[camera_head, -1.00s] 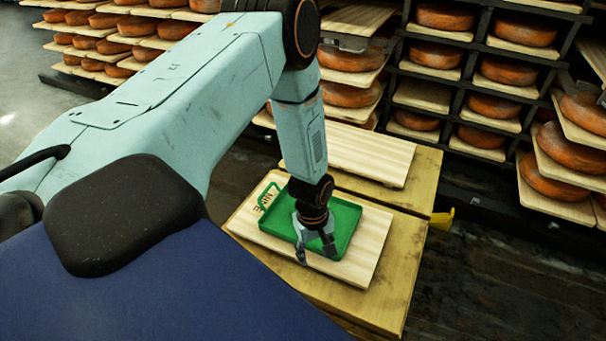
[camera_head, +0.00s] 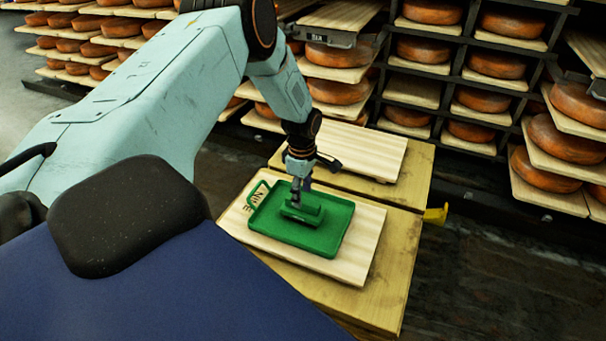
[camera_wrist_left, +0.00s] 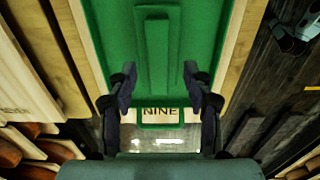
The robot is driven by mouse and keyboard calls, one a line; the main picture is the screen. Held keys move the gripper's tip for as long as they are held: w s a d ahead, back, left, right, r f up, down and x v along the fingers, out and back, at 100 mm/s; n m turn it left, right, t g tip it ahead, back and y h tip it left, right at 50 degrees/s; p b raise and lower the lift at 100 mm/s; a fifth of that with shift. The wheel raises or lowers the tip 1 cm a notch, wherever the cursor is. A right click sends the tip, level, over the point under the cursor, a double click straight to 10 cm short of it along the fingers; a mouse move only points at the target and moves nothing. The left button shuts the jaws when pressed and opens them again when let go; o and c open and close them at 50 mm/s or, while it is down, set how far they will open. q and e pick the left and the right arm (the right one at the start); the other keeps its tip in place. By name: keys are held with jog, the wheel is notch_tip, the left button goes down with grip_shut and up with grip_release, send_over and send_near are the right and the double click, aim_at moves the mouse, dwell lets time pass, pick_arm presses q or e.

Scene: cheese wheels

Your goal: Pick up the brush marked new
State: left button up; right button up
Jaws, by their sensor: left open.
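A green brush (camera_head: 303,211) lies in a green tray (camera_head: 335,238); no marking on it is legible. In the left wrist view the brush (camera_wrist_left: 157,55) shows as a long green bar inside the tray (camera_wrist_left: 110,30). My left gripper (camera_head: 299,196) is over the brush. In the left wrist view its two fingers (camera_wrist_left: 160,86) are spread apart with nothing between them, near the brush's handle end. Whether they touch the brush or tray I cannot tell.
The tray sits on a pale board (camera_head: 368,243) lettered NINE, on a wooden stand (camera_head: 395,290). A second pale board (camera_head: 375,150) lies behind. Racks with orange cheese wheels (camera_head: 485,100) fill the back. The dark floor (camera_head: 500,280) at right is clear.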

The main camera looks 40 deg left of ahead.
aim_at(303, 200)
pick_arm(q)
notch_tip(303, 200, down, 4)
jog(key=shift+w+d+f+b, duration=0.1)
jog(key=shift+w+f+b, duration=0.05)
jog(key=shift+b, duration=1)
jog(key=shift+c, duration=0.3)
grip_shut()
